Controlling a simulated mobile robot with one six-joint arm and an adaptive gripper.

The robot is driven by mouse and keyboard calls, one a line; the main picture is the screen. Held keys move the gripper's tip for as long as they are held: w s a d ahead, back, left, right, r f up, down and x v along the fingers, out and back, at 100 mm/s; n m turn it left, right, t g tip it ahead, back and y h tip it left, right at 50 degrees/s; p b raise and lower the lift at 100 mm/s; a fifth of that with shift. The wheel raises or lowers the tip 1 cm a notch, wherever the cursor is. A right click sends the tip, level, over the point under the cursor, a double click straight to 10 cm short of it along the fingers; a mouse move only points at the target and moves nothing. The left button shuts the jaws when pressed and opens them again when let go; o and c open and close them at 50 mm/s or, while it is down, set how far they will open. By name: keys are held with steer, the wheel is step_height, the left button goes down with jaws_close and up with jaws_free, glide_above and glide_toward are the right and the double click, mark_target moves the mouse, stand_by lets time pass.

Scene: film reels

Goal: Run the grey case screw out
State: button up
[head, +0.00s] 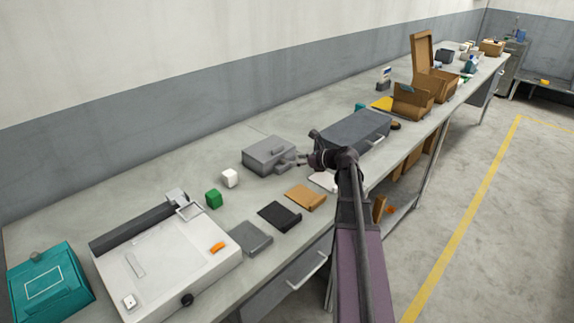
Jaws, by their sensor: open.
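The grey case (262,153) sits on the long bench, left of my arm, with a raised part on its top. My gripper (299,161) is open beside the right side of the case, pointing left towards it. A small grey part shows low on that side, close to the fingertips. I cannot tell whether it is the case screw or part of my gripper, nor whether the fingers touch anything.
Tan (305,197), black (279,216) and grey (250,237) flat pieces lie in front. A long dark grey box (355,131) lies behind my arm. A white machine (165,265) stands at front left.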

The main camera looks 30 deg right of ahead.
mark_target(283, 162)
steer(key=shift+b+x, duration=0.85)
steer(key=shift+x, duration=1.9)
jaws_close()
